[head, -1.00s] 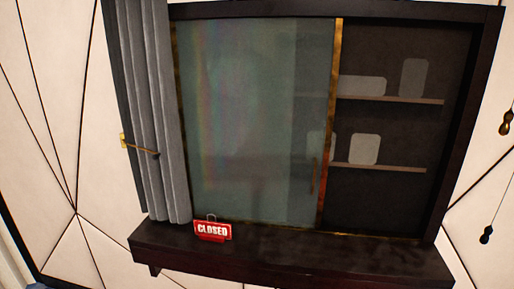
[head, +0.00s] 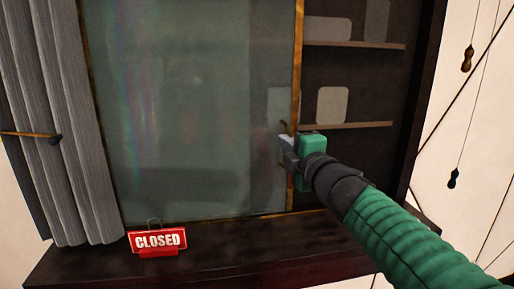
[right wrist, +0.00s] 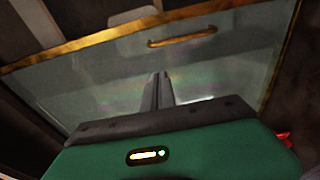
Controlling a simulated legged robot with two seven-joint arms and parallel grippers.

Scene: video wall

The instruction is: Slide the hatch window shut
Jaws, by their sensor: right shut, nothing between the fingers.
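The hatch window (head: 190,110) is a translucent glass pane with a brass-coloured edge strip, and it covers the left and middle of the dark frame. The right part of the opening is uncovered. My right gripper (head: 284,146) is in front of the pane's right edge in the head view, with its fingers together and nothing held. Its fingertips (right wrist: 162,76) point at the glass in the right wrist view. The brass handle (right wrist: 182,37) shows beyond them, apart from the fingers. In the head view the gripper mostly hides the handle. My left gripper is not in view.
Shelves (head: 350,125) with pale boxes show in the uncovered part. A red CLOSED sign (head: 158,240) stands on the dark sill (head: 215,262). A grey curtain (head: 55,120) hangs at the left. Dark pulls (head: 466,60) on cords hang at the right.

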